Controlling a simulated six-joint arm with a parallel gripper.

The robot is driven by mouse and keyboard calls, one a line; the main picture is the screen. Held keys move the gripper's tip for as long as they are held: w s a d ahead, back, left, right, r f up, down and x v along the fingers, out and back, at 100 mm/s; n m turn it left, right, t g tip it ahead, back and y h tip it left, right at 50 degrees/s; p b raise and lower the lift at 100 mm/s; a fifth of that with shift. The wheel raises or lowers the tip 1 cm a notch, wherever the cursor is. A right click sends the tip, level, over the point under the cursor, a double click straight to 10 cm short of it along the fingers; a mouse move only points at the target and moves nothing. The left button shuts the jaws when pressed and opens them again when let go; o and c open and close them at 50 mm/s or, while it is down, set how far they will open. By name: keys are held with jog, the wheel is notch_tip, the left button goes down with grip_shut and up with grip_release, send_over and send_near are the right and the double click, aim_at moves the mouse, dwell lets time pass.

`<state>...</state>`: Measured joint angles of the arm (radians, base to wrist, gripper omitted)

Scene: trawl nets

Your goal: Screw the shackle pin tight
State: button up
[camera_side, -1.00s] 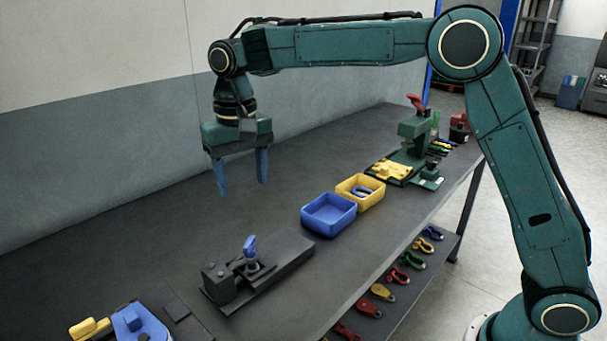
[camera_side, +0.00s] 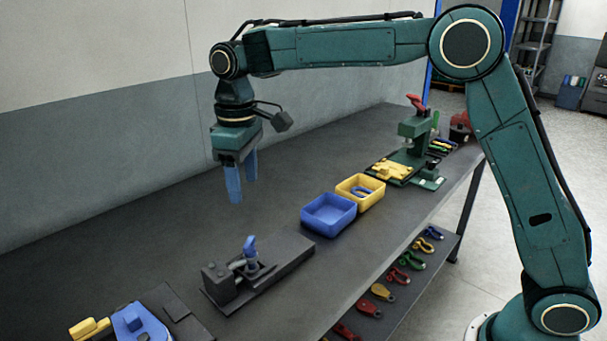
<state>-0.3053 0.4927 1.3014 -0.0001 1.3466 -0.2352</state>
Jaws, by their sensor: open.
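The shackle pin (camera_side: 249,246) has a blue head and stands up from the dark fixture (camera_side: 285,256) on the bench. A small grey shackle part (camera_side: 238,264) shows beside it, against the fixture's dark block; how deep the pin sits is too small to tell. My gripper (camera_side: 243,192) hangs above the bench, above and behind the fixture in the picture, with its two blue fingers pointing down. It is open, with nothing between the fingers, and apart from the pin.
A green press (camera_side: 413,145) stands farther back. A blue and yellow device (camera_side: 137,322) is at the front left. Several coloured shackles lie on the lower shelf (camera_side: 402,290).

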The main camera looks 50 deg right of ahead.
aim_at(250, 242)
notch_tip(250, 242, down, 14)
jog(key=shift+r, duration=0.2)
dwell(0.5)
jog(key=c, duration=1)
